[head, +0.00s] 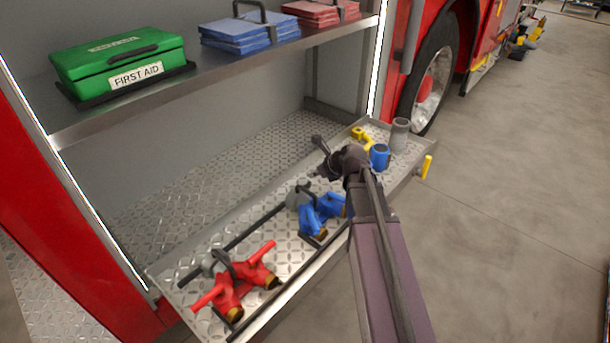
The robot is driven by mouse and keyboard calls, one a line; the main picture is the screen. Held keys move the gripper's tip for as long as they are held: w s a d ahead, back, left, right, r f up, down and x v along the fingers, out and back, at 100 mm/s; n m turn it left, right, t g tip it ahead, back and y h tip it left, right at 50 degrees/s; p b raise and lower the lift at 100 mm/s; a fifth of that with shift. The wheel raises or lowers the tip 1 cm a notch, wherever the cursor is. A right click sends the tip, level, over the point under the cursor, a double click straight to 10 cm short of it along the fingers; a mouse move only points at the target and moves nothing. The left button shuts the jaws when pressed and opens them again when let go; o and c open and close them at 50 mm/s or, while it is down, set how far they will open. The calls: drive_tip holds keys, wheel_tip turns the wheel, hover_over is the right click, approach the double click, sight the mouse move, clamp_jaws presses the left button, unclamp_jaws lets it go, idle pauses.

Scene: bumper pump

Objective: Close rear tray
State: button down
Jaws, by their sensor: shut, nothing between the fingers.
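The rear tray (291,258) is a diamond-plate metal tray, pulled out from the lower compartment of the red truck. It carries a red valve fitting (232,284) at the near left, a blue valve fitting (318,213) in the middle, and a small blue part (379,156), a grey cylinder (400,134) and a yellow part (361,137) toward the far right end. A yellow handle (427,167) sits on the tray's right end. My gripper (321,159) is above the tray, between the blue fitting and the yellow part. It looks shut and empty; my arm hides part of the tray's front edge.
A shelf (215,84) above holds a green first aid case (118,68), blue folded packs (250,34) and red packs (320,12). A truck wheel (433,78) stands behind the tray's right end. The grey floor (510,190) at right is clear.

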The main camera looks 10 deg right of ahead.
sight(285, 177)
drive_tip(key=b+x, duration=0.6)
drive_tip(key=x, duration=0.3)
drive_tip(key=shift+w+f+b, duration=0.1)
drive_tip(key=shift+f+b, duration=0.15)
drive_tip(key=shift+b, duration=0.1)
drive_tip(key=shift+w+a, duration=0.9)
drive_tip(key=shift+w, duration=0.3)
drive_tip(key=shift+w+a, duration=0.45)
drive_tip(key=shift+w, duration=0.05)
